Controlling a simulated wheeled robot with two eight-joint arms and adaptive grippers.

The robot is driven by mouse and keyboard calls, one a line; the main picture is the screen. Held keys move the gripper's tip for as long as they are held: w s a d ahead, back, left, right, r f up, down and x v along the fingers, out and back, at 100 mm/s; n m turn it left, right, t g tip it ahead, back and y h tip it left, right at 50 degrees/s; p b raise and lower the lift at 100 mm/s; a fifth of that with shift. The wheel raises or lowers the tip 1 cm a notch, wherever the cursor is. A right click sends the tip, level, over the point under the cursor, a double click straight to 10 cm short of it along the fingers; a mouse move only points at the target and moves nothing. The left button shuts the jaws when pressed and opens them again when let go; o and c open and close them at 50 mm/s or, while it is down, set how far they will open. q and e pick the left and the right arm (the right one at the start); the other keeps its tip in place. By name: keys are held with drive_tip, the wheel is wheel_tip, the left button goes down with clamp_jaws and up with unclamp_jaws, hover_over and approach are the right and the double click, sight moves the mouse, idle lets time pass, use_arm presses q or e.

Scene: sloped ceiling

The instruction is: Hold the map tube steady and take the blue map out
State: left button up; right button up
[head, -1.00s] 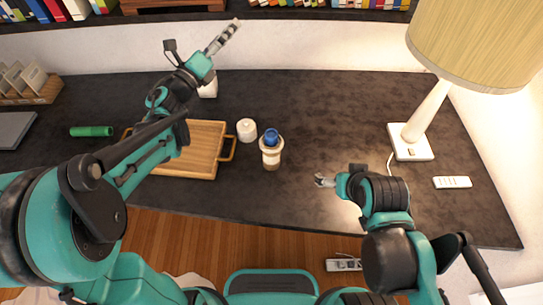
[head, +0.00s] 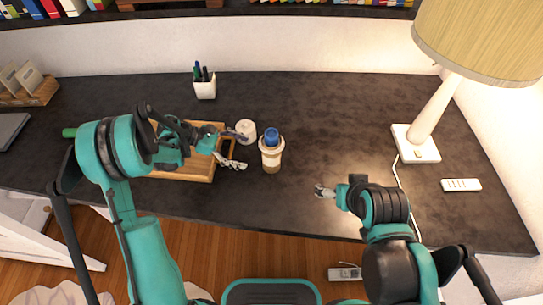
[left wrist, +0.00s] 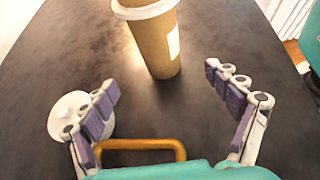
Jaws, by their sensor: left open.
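The map tube (head: 271,160) is a brown cylinder with a white band and pale rim, upright on the dark desk. The rolled blue map (head: 272,137) sticks out of its top. My left gripper (head: 243,151) is open, just left of the tube and apart from it, with its fingers spread toward it. In the left wrist view the tube (left wrist: 154,48) stands beyond the open fingers (left wrist: 163,82); its top is cut off. My right gripper (head: 325,191) is right of the tube and nearer the front edge, holding nothing visible; its finger opening is too small to judge.
A white lidded jar (head: 246,128) stands close beside my left fingers and the tube. A wooden tray (head: 192,171) with a handle lies under my left arm. A pen cup (head: 205,87) is at the back, a lamp (head: 418,140) at right.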

sight(265, 159)
use_arm(q)
drive_tip(key=b+x, duration=0.2)
drive_tip(key=x, duration=0.6)
drive_tip(key=shift+s+d+f, duration=0.1)
drive_tip(key=shift+d+f, duration=0.05)
drive_tip(key=shift+f, duration=0.15)
drive_tip(key=shift+d+f+b, duration=0.2)
drive_tip(key=shift+d+b, duration=0.35)
drive_tip(key=shift+d, duration=0.1)
